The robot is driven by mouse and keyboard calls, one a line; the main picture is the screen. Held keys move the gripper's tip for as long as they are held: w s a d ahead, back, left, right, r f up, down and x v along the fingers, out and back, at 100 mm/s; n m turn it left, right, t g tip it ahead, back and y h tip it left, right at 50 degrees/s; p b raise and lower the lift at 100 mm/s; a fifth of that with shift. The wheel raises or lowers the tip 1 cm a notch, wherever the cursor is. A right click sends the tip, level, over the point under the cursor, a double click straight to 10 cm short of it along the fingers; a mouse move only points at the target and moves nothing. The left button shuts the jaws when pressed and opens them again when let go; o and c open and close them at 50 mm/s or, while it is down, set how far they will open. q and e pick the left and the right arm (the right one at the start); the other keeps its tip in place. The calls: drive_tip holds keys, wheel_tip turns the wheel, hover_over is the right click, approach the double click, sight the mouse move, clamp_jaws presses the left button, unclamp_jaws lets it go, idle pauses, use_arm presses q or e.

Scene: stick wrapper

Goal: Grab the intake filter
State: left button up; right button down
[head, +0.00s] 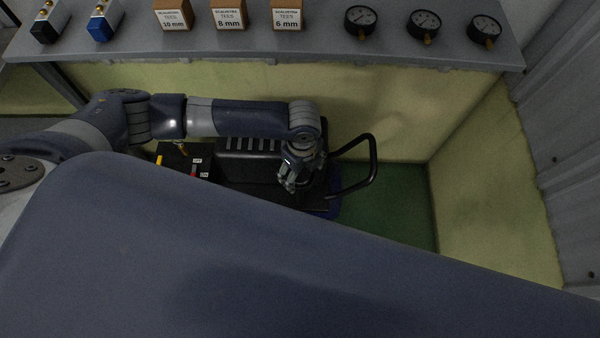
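I cannot make out an intake filter for certain. A dark machine (250,146) with a ribbed top and a looped black handle (373,165) sits low behind my body, against the yellowish wall. My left arm reaches across from the left, and my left gripper (288,184) points down over the right part of this machine. Its fingers are small and dark, so I cannot tell whether they are open or touching anything. The arm and gripper hide part of the machine. My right gripper is not in view.
A grey shelf (320,50) runs along the back above the machine. It holds small tee boxes (229,15), several pressure gauges (424,24) and two small valve blocks (104,20). Green floor (400,205) is clear right of the handle. A corrugated wall (570,130) stands at right.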

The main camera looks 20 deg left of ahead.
use_arm(q)
drive_tip(key=c, duration=1.1)
drive_tip(key=shift+r, duration=0.15)
